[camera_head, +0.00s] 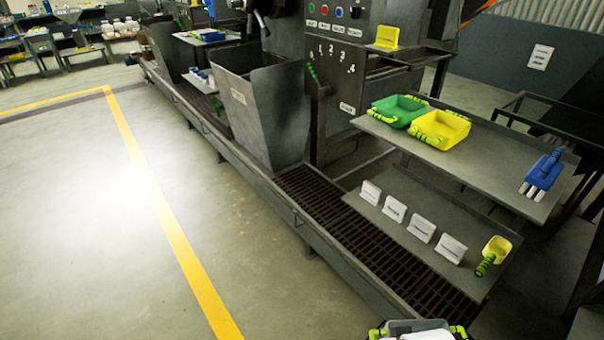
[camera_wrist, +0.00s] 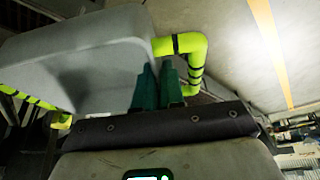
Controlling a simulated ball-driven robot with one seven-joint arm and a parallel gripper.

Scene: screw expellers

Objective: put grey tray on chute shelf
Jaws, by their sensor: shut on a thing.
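The grey tray (camera_wrist: 85,58) fills the upper left of the wrist view and has yellow-green handles with black bands. My gripper (camera_wrist: 158,70) has its teal fingers shut on the near handle (camera_wrist: 191,50), close to the tray's wall. In the head view the tray (camera_head: 415,325) shows only in part at the bottom edge, right of centre. On the right, an upper grey shelf (camera_head: 490,165) and a lower grey shelf (camera_head: 380,222) stand beside the machine. I cannot tell from labels which is the chute shelf.
Several white cards (camera_head: 394,208) and a yellow scoop (camera_head: 496,250) occupy the lower shelf. A large metal bin (camera_head: 262,115) stands left. The floor left is clear.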

